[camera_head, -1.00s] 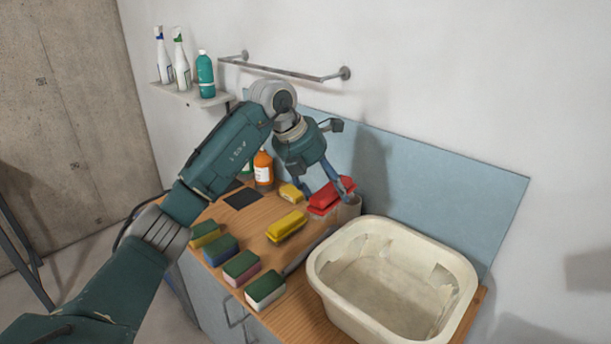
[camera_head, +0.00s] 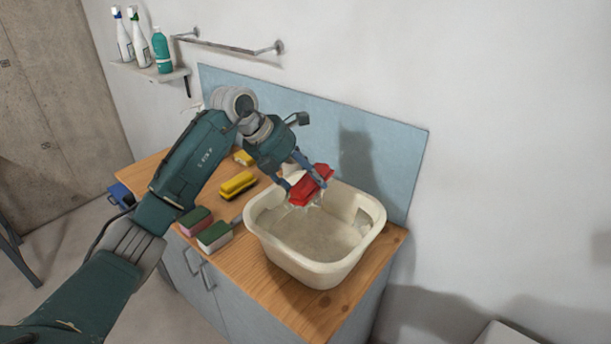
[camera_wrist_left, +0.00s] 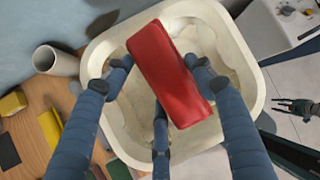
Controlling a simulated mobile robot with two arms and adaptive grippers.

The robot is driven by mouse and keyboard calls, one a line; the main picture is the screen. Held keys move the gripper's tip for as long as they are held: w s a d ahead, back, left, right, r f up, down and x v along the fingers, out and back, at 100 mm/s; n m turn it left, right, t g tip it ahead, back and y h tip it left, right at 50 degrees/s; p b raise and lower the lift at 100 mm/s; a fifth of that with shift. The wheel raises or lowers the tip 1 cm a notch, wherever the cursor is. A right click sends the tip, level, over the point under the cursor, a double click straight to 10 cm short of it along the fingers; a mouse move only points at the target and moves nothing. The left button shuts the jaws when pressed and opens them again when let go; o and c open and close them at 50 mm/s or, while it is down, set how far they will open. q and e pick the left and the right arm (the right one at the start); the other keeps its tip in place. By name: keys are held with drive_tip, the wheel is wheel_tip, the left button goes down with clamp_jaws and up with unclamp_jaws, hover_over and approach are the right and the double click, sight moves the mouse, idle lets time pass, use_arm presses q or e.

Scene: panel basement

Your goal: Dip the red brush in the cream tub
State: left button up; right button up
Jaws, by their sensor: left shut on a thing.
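The red brush (camera_head: 311,186) is held in my left gripper (camera_head: 306,187), whose fingers are shut on its sides. It hangs tilted over the back left part of the cream tub (camera_head: 372,212). In the left wrist view the red brush (camera_wrist_left: 170,72) covers the middle of the cream tub (camera_wrist_left: 108,128), with the blue fingers around it. Whether its underside touches anything in the tub is hidden. The tub stands on the wooden counter and has pale, rough-looking contents. My right gripper (camera_wrist_left: 294,106) shows small at the right of the wrist view, fingers apart and empty.
Yellow brushes (camera_head: 237,185) and green-topped sponges (camera_head: 214,236) lie on the counter (camera_head: 290,290) left of the tub. A white cup (camera_wrist_left: 50,60) stands beside the tub in the wrist view. A blue panel (camera_head: 385,160) rises behind. A shelf holds several bottles (camera_head: 161,50).

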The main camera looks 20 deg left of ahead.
use_arm(q)
drive_tip(key=shift+d+f, duration=0.15)
drive_tip(key=shift+f, duration=0.45)
wheel_tip(320, 180, down, 4)
drive_tip(key=b, duration=0.3)
drive_tip(key=shift+f, duration=0.15)
wheel_tip(320, 180, down, 4)
drive_tip(key=b, duration=0.2)
drive_tip(key=shift+b, duration=0.35)
use_arm(e)
wheel_tip(320, 180, down, 6)
drive_tip(key=shift+s+d, duration=0.3)
drive_tip(key=shift+d, duration=0.1)
use_arm(q)
drive_tip(key=shift+r, duration=0.2)
use_arm(e)
drive_tip(key=shift+d, duration=0.4)
